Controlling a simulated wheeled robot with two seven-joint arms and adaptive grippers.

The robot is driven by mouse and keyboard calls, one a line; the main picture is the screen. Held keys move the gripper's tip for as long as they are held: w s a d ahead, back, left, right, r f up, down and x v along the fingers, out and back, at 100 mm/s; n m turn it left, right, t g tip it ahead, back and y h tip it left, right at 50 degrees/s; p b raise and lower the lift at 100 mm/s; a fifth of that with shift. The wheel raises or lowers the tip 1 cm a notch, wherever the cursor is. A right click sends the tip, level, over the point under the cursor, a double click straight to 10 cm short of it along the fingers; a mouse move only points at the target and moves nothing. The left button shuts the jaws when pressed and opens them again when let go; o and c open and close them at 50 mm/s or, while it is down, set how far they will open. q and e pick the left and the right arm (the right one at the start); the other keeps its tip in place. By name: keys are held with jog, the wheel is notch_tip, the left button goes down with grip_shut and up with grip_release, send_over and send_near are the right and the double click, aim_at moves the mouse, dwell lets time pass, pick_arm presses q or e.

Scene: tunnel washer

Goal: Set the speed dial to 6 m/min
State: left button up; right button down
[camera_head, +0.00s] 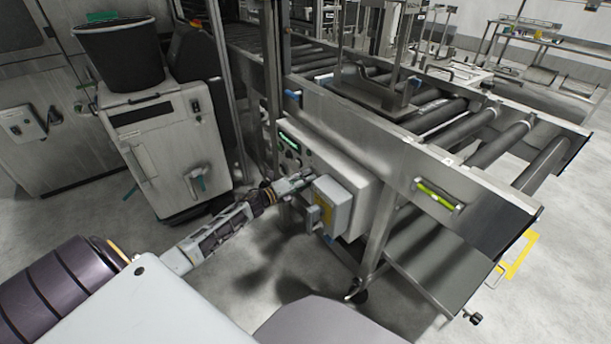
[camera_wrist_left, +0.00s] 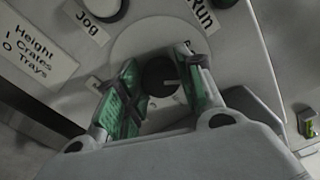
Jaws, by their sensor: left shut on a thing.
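The dial is a black round knob (camera_wrist_left: 158,76) on a pale round scale plate (camera_wrist_left: 128,42) in the left wrist view. A short white pointer line on it runs toward the right of the picture. My left gripper (camera_wrist_left: 157,80) has its green-padded fingers on both sides of the knob and is shut on it. The scale's figures cannot be read; fingers cover part of the plate. In the head view my left gripper (camera_head: 291,186) reaches the control panel (camera_head: 350,178) on the conveyor's side and hides the dial. My right gripper is not in view.
Labels "Jog" (camera_wrist_left: 87,22) and "Run" (camera_wrist_left: 203,14) sit near the dial, with a "Height" label (camera_wrist_left: 36,50) further left. A grey box (camera_head: 335,203) juts from the panel close beside the gripper. The roller conveyor (camera_head: 440,195) stands behind; floor lies open in front.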

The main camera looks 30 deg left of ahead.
pick_arm(q)
jog(key=shift+f+n+p, duration=0.1)
jog(key=shift+n+p, duration=2)
jog(key=shift+n, duration=1.5)
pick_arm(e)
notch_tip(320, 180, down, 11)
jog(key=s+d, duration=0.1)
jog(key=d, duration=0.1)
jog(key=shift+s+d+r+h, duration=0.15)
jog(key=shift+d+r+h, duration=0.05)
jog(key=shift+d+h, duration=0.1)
pick_arm(q)
jog(key=o, duration=1)
jog(key=shift+s+a, duration=0.1)
jog(key=shift+s, duration=0.05)
jog(key=v, duration=1.1)
jog(key=shift+s, duration=0.35)
